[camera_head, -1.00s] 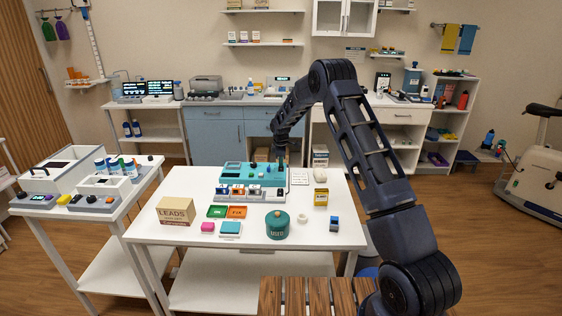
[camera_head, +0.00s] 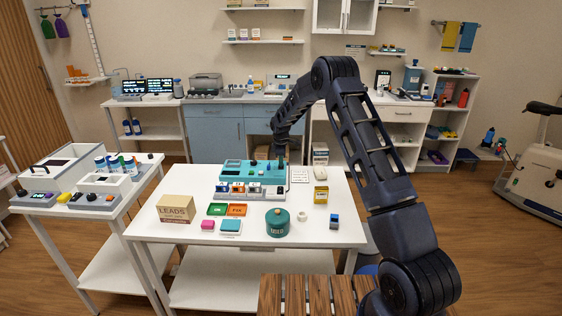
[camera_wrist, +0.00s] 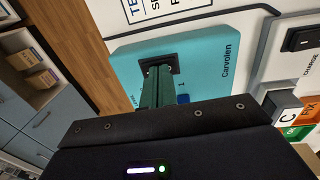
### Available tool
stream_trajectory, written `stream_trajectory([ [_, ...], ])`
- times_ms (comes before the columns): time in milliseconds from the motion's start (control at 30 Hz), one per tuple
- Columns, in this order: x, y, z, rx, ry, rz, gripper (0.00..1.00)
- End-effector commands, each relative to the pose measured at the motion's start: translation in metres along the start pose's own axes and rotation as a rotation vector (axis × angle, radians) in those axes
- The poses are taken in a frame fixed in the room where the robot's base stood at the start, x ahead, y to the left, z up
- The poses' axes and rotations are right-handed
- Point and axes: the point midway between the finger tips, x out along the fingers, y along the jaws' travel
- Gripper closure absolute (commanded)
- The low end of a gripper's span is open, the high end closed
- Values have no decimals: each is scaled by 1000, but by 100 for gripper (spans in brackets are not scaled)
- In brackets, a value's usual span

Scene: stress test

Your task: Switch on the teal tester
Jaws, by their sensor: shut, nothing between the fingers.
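My gripper (camera_head: 280,163) is shut and empty, pointing down at the tester's right end. In the wrist view the dark green fingers (camera_wrist: 157,88) overlap the plate and hide part of it. I cannot tell whether they touch it. A small blue part (camera_wrist: 183,99) shows beside the fingers.
A printed card (camera_head: 299,174) lies right of the tester.

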Motion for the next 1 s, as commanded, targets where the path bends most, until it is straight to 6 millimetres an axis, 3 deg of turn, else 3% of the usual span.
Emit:
stream_trajectory([
  [533,-11,-2,0,0,2,4,100],
  [1000,-97,-6,0,0,2,4,100],
])
